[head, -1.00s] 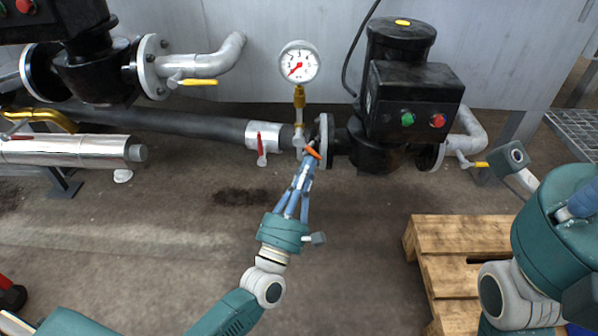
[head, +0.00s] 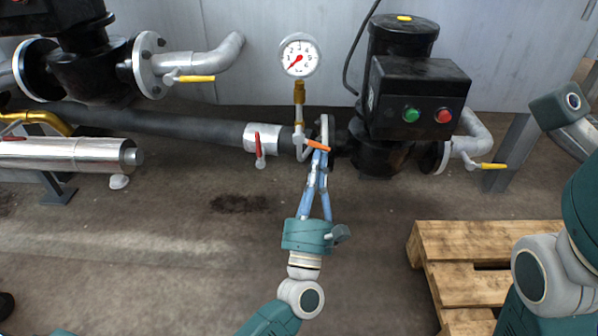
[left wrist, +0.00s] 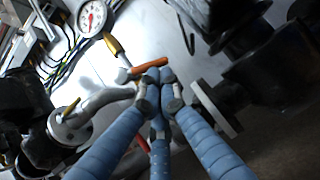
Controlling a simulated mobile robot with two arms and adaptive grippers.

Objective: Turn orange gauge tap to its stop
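The orange tap handle (head: 317,145) sits on the small valve below the pressure gauge (head: 299,56), beside a pipe flange. It slants slightly down to the right. My left gripper (head: 321,153) reaches up to it from below, its fingertips at the handle's right part. In the left wrist view the blue fingers (left wrist: 160,84) come together at the tips, with the orange handle (left wrist: 137,71) just beyond them and touching or nearly so. I see no handle held between the tips. The gauge also shows there (left wrist: 92,18). My right gripper is out of view.
A red-handled tap (head: 259,150) is on the pipe to the left. A black pump (head: 400,95) with green and red buttons stands close on the right. Yellow-handled taps (head: 196,78) (head: 494,166) are farther out. A wooden pallet (head: 480,240) lies at lower right.

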